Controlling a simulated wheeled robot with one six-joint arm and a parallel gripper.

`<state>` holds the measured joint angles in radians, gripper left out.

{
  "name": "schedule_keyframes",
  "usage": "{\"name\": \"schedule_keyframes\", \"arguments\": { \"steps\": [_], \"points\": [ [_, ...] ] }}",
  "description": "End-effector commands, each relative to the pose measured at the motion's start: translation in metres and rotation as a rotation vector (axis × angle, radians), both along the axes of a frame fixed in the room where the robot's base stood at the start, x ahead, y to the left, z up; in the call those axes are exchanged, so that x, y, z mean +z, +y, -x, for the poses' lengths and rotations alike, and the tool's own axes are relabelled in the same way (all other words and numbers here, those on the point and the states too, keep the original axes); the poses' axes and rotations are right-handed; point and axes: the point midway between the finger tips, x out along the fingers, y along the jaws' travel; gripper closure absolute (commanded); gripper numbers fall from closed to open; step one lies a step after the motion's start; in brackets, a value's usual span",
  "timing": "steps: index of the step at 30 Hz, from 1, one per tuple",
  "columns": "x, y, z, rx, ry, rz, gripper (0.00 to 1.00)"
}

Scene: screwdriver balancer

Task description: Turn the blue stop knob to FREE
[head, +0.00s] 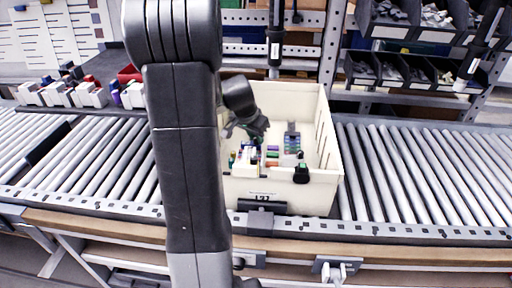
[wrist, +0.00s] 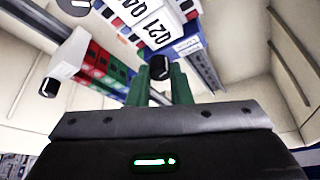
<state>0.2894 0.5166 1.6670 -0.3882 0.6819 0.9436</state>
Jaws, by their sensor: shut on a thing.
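In the wrist view, the two green fingers of my gripper (wrist: 160,80) stand on either side of a small black knob (wrist: 160,67) and are shut on it. The knob is at the lower edge of a blue block (wrist: 190,46) with a pale label, beside white modules marked "Q21" and "Q4". The knob looks black, not blue, and I cannot read its setting. In the head view, my gripper (head: 255,128) reaches down into a cream bin (head: 325,185), and its fingertips are too small to make out.
Red, green and white blocks (wrist: 105,68) stand close by. The bin walls surround the gripper. The bin sits on a roller conveyor (head: 420,185).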

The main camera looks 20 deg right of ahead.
Motion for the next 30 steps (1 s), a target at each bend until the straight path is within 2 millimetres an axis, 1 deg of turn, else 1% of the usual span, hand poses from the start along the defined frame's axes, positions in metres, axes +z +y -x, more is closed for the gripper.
{"name": "schedule_keyframes", "arguments": {
  "steps": [1,2,21,30],
  "points": [
    [-0.0066,0.0004,-0.0013,-0.039,-0.003,0.001,1.0],
    [-0.0067,0.0005,-0.0016,-0.066,-0.003,0.002,1.0],
    [-0.0008,0.001,-0.0048,-0.673,0.001,0.001,1.0],
    [0.0003,0.0006,-0.0059,-0.904,0.001,0.0,1.0]
  ]
}}
